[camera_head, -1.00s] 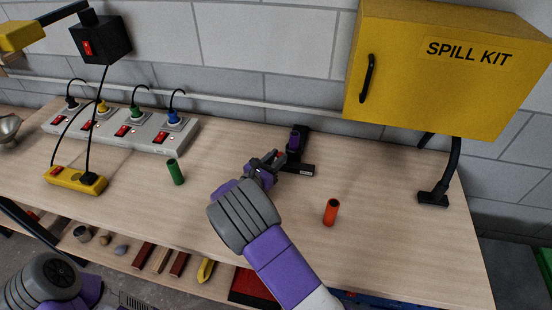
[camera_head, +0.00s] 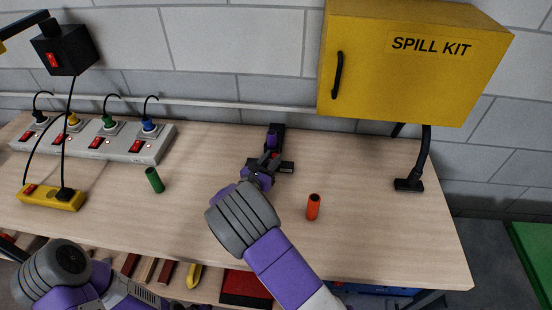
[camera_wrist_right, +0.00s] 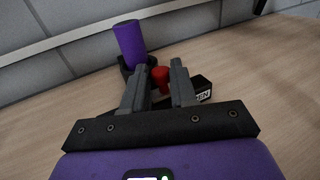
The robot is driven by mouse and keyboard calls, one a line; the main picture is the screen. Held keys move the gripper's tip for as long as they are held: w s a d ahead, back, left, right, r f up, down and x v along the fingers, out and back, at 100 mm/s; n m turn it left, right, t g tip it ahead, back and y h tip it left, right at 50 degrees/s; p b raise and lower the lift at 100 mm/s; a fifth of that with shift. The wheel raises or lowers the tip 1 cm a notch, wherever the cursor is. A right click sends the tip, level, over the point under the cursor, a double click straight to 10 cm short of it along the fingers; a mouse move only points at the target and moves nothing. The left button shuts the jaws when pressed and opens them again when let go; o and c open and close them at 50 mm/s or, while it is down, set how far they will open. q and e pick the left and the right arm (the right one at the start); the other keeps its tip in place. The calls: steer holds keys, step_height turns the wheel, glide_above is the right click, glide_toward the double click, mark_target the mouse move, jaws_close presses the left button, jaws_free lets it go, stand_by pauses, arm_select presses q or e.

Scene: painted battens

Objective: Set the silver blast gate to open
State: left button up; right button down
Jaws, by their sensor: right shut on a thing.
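A small dark L-shaped fixture (camera_head: 287,167) stands on the bench, with an upright purple cylinder (camera_head: 272,137) at its back. No silver surface shows on it. In the right wrist view the purple cylinder (camera_wrist_right: 129,44) is behind and left of a red knob (camera_wrist_right: 160,78), and the fixture's black block (camera_wrist_right: 201,88) carries a label partly hidden, ending in "EN". My right gripper (camera_head: 269,159) is at the fixture, and its fingers (camera_wrist_right: 160,70) are shut on the red knob. The gripper covers part of the fixture. My left arm shows at the lower left, its gripper out of view.
An orange cylinder (camera_head: 313,207) stands right of my right arm, a green one (camera_head: 154,180) to its left. A power strip (camera_head: 92,143) and yellow socket block (camera_head: 50,197) are at left. A yellow spill kit cabinet (camera_head: 410,62) hangs above. The bench's right front is clear.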

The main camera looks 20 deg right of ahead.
steer(key=shift+s+d, duration=0.1)
steer(key=shift+d, duration=0.1)
steer(key=c, duration=1)
jaws_free()
steer(key=shift+o, duration=0.2)
steer(key=shift+s+a, duration=0.3)
steer(key=shift+a, duration=0.1)
steer(key=p+v, duration=0.1)
steer(key=v, duration=0.5)
steer(key=shift+s+a, duration=0.15)
steer(key=shift+s, duration=0.05)
